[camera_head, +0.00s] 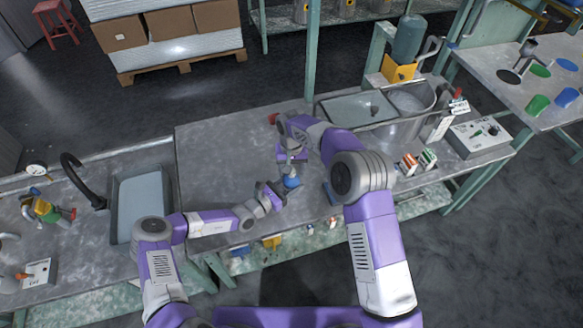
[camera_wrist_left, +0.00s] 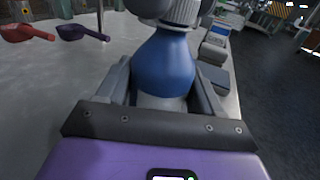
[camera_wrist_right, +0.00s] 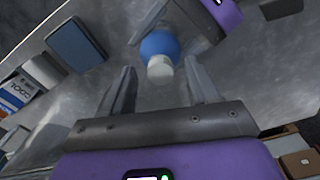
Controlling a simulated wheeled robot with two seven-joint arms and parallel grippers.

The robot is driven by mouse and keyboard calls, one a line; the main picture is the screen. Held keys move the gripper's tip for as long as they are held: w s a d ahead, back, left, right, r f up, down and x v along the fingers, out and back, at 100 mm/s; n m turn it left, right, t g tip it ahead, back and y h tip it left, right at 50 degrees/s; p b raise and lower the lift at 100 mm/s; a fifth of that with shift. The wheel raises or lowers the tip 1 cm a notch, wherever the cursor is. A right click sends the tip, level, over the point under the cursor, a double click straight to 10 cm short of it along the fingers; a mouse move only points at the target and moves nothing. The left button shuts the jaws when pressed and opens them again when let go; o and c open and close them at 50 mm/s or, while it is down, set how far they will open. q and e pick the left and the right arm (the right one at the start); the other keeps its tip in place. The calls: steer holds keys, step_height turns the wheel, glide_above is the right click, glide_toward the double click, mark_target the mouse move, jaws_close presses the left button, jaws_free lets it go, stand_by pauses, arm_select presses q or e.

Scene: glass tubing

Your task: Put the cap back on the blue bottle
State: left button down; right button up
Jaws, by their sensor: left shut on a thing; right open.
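The blue bottle (camera_head: 291,182) stands upright near the middle of the bench. My left gripper (camera_wrist_left: 160,85) is shut around its body, one finger on each side. A white ribbed cap (camera_wrist_left: 182,12) is at the top of the bottle in the left wrist view. The cap also shows end-on in the right wrist view (camera_wrist_right: 160,67); I cannot tell how firmly it is seated. My right gripper (camera_wrist_right: 158,80) is open and empty, pointing down above the bottle. Its fingers are on either side of the cap's line, apart from it.
A dark blue flat pad (camera_wrist_right: 75,45) lies beside the bottle. Small boxes (camera_head: 409,163) stand to the right. A red scoop (camera_wrist_left: 26,33) and a purple scoop (camera_wrist_left: 82,33) lie at the far side.

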mark_target(285, 187)
step_height(285, 187, up, 12)
stand_by(0.4)
arm_select(q)
steer(key=shift+c, duration=0.4)
jaws_free()
steer(key=shift+a, duration=0.1)
steer(key=p+v, duration=0.1)
steer(key=v, duration=0.5)
steer(key=shift+s+a+p, duration=0.1)
steer(key=shift+a+p, duration=0.05)
steer(key=shift+p, duration=0.15)
steer(key=shift+s+a, duration=0.4)
steer(key=shift+s, duration=0.05)
arm_select(e)
steer(key=shift+r, duration=0.85)
arm_select(q)
steer(key=shift+f, duration=0.1)
